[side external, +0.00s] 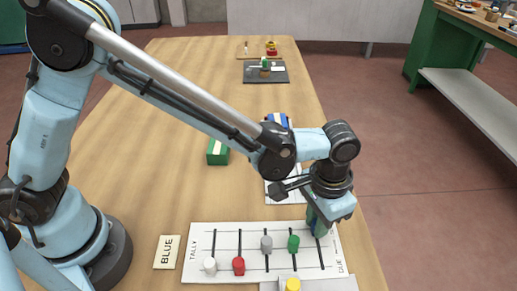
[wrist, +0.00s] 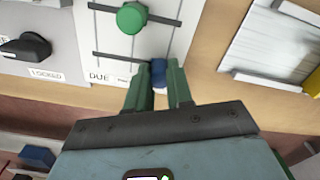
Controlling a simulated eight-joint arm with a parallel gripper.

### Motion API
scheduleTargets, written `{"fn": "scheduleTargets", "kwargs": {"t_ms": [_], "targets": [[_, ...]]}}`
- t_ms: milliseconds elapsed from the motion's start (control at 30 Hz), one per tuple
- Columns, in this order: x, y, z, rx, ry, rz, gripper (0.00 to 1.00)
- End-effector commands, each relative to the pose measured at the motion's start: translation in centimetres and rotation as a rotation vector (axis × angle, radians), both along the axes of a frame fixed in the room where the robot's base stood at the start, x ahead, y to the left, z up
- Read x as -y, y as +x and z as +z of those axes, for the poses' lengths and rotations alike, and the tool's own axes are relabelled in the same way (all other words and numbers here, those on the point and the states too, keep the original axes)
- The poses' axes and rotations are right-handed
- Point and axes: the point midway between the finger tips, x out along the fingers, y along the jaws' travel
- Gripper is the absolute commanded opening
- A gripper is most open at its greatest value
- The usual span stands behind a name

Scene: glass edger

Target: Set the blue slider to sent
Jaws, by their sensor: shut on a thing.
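The white slider board (side external: 205,240) lies near the front of the table, with TALLY at its left end and a label at its right end, read as DUE in the wrist view. The blue slider (wrist: 158,71) sits on the board's end track, towards the track's far end. My gripper (side external: 317,228) is down over that slider and hides it in the side view. In the wrist view its green fingers (wrist: 158,82) are shut on the blue slider. The neighbouring green slider (side external: 293,243) also shows in the wrist view (wrist: 131,18). A BLUE card (side external: 167,252) lies left of the board.
White (side external: 209,265), red (side external: 238,266) and grey (side external: 266,243) sliders stand on the other tracks. A grey unit marked LOCKED (wrist: 45,73) with a black knob adjoins the board.

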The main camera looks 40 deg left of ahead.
Motion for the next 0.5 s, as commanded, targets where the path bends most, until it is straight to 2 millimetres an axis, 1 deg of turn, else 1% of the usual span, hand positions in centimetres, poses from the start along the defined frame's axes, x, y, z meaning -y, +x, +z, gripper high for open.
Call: {"fn": "scheduleTargets", "kwargs": {"t_ms": [33,100,367,400,467,500], "targets": [[-0.41,0.50,0.03,0.001,-0.002,0.004,0.00],[-0.69,0.75,0.03,0.001,-0.002,0.001,0.00],[-0.84,0.90,0.04,0.005,0.002,0.002,0.00],[-0.84,0.91,0.04,0.006,0.002,0.003,0.27],[-0.84,0.90,0.04,0.006,0.002,0.003,0.36],[-0.82,0.88,0.03,0.005,0.002,0.002,0.42]]}}
